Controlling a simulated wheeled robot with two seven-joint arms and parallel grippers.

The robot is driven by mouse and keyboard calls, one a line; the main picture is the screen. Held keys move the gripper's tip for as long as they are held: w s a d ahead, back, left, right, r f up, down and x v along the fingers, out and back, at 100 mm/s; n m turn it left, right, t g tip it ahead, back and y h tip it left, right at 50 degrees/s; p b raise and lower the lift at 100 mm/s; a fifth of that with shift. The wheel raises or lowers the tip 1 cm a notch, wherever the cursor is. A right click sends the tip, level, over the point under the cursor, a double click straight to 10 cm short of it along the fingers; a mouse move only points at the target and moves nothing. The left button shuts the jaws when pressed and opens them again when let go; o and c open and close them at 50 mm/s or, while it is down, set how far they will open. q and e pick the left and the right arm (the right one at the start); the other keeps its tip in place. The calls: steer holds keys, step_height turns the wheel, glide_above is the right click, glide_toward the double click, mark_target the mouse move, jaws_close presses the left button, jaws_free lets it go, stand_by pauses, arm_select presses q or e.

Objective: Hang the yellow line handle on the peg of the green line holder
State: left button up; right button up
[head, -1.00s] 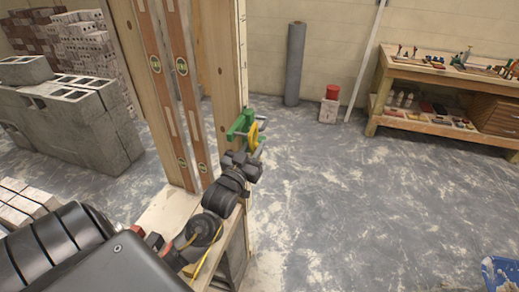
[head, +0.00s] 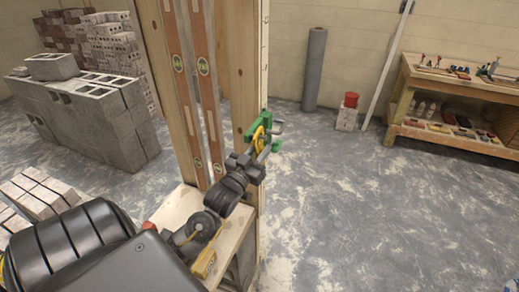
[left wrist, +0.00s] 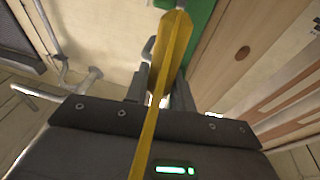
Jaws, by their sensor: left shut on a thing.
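The green line holder (head: 262,121) is fixed to the wooden post, with grey metal pegs sticking out to the right; it also shows at the top of the left wrist view (left wrist: 199,18). The yellow line handle (head: 257,136) is at the holder, overlapping it in the head view; its loop fills the middle of the left wrist view (left wrist: 174,50). My left gripper (head: 262,151) is shut on the handle, just below the holder. I cannot tell whether the handle is around the peg or beside it. My right gripper is out of view.
The wooden post (head: 250,60) with two long levels (head: 206,90) stands left of the holder. A wooden bench top (head: 180,208) lies below, with a yellow strip (head: 204,262) near its edge. Open floor (head: 340,215) lies to the right; a workbench (head: 455,85) stands beyond.

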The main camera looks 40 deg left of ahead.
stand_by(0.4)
arm_select(q)
steer(key=o, duration=1.6)
steer(key=shift+o, duration=0.2)
steer(key=o, duration=0.5)
